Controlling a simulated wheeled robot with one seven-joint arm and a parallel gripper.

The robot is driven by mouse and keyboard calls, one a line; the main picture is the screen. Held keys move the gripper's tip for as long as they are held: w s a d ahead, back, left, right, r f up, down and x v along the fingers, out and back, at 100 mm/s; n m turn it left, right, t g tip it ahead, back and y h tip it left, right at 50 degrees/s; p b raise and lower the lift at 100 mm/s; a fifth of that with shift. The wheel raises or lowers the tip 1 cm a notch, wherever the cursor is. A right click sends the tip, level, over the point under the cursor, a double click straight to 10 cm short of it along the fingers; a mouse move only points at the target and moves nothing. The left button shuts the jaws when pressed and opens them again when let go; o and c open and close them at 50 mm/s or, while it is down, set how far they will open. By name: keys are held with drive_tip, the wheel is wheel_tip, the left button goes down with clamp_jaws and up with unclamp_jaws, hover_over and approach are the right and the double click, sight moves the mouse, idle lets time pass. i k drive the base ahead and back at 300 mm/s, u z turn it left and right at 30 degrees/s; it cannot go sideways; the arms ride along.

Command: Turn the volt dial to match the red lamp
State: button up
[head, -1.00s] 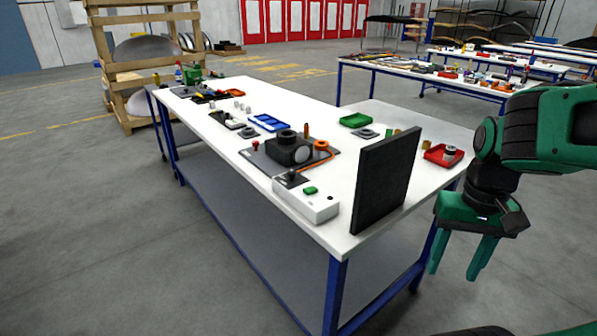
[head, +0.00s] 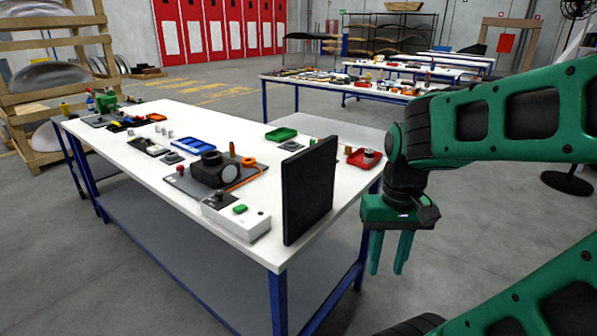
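A white control box (head: 236,216) sits at the near front edge of the white table. It carries a green piece (head: 240,208) on top and a dark plate with a small knob (head: 217,197) at its left end. I cannot tell which part is the volt dial, and I make out no lit red lamp. My gripper (head: 387,268) hangs pointing down, off the right end of the table, with its two green fingers apart and nothing between them. A black upright panel (head: 309,190) stands between it and the box.
On the table (head: 263,249) are a black device (head: 212,171) with an orange cable, a blue tray (head: 193,145), a green tray (head: 281,134) and a red tray (head: 362,158). Wooden racks stand at the left. More tables stand behind. The floor in front is clear.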

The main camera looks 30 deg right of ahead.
sight(219, 194)
drive_tip(key=k, duration=1.05)
drive_tip(key=u, duration=0.4)
drive_tip(key=i, duration=1.3)
drive_tip(key=z, duration=0.8)
drive_tip(key=i, duration=0.5)
drive_tip(key=z, duration=0.4)
